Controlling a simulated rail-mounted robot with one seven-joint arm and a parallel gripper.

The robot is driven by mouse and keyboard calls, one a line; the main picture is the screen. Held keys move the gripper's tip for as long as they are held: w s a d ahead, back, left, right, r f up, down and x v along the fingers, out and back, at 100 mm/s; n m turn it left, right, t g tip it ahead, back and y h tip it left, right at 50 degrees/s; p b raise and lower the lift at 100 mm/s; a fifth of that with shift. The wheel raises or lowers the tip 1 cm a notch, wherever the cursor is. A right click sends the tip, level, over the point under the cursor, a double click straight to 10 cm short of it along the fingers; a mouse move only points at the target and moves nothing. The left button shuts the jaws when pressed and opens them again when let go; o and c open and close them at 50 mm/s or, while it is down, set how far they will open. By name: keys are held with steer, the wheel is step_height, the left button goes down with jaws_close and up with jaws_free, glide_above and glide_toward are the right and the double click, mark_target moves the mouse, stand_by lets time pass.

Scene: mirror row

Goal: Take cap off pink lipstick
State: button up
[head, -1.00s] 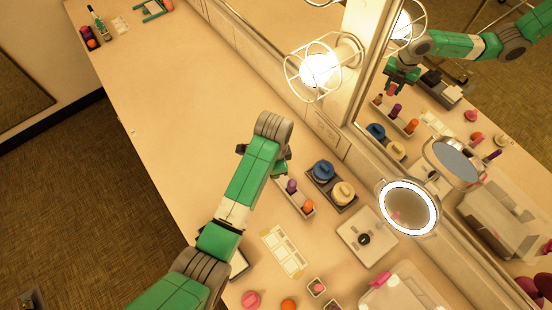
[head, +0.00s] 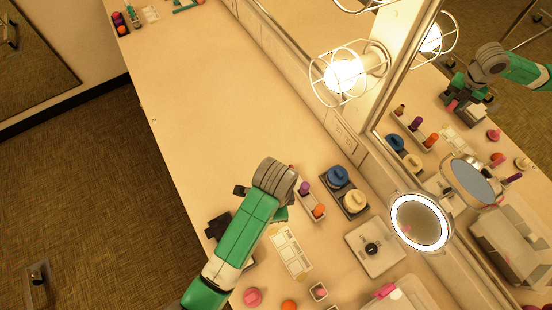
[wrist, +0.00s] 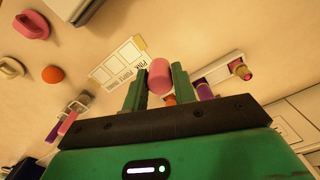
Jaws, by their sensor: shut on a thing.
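My gripper (wrist: 160,72) is shut on a pink cap (wrist: 158,80), seen between its two green fingers in the wrist view. In the wrist view the pink lipstick (wrist: 241,71) stands uncapped in the light rack, with a gold-brown body and a pink tip. The purple lipstick (wrist: 204,91) is in the same rack, left of it. In the head view my arm hides the gripper's fingers and the pink lipstick. The purple (head: 304,188) and orange (head: 319,210) lipsticks show in the rack. The held cap is clear of the rack.
A labelled card (head: 290,252) lies on the counter beside the rack. A dark tray with blue and cream jars (head: 345,190), a lit round mirror (head: 447,222) and a pale square box (head: 362,262) stand to the right.

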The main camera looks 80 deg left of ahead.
steer(key=shift+r+p, duration=2.05)
steer(key=shift+p, duration=0.25)
